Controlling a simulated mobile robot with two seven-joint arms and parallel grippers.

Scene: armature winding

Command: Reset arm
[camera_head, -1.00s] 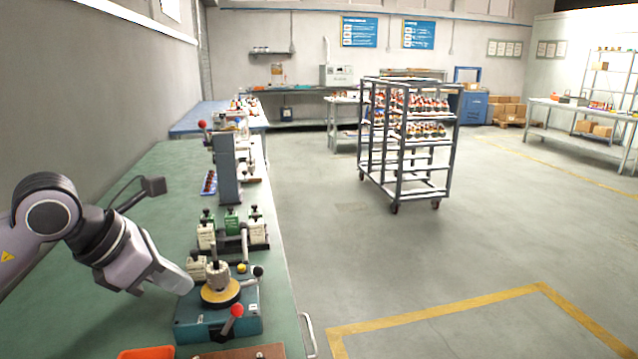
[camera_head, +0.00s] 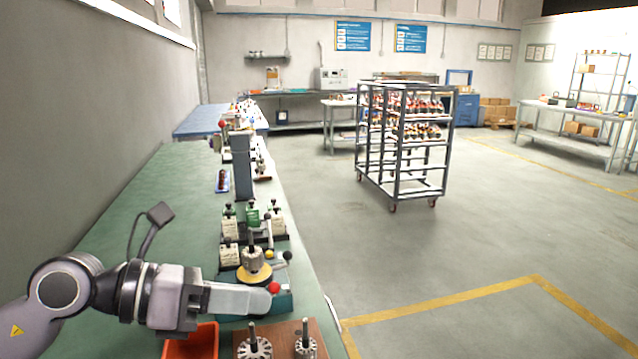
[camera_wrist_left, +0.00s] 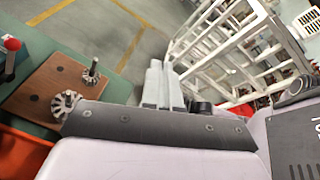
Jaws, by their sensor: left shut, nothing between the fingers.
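My left gripper (camera_head: 262,299) reaches in from the left over the green bench (camera_head: 140,215) in the head view. Its fingers are shut with nothing between them, and they show side by side in the left wrist view (camera_wrist_left: 158,80). The fingertips are just in front of the teal winding fixture (camera_head: 284,300), near its red-knobbed lever (camera_head: 273,287). On the fixture a metal armature core with a shaft (camera_head: 252,258) stands upright on a yellow disc (camera_head: 254,276). My right gripper is in neither view.
An orange bin (camera_head: 190,345) and a brown wooden board (camera_head: 320,330) with two shafted cores are at the near bench edge. White and green blocks (camera_head: 252,218) and a grey column press (camera_head: 241,165) stand farther along. A wheeled rack (camera_head: 400,150) stands on the open floor.

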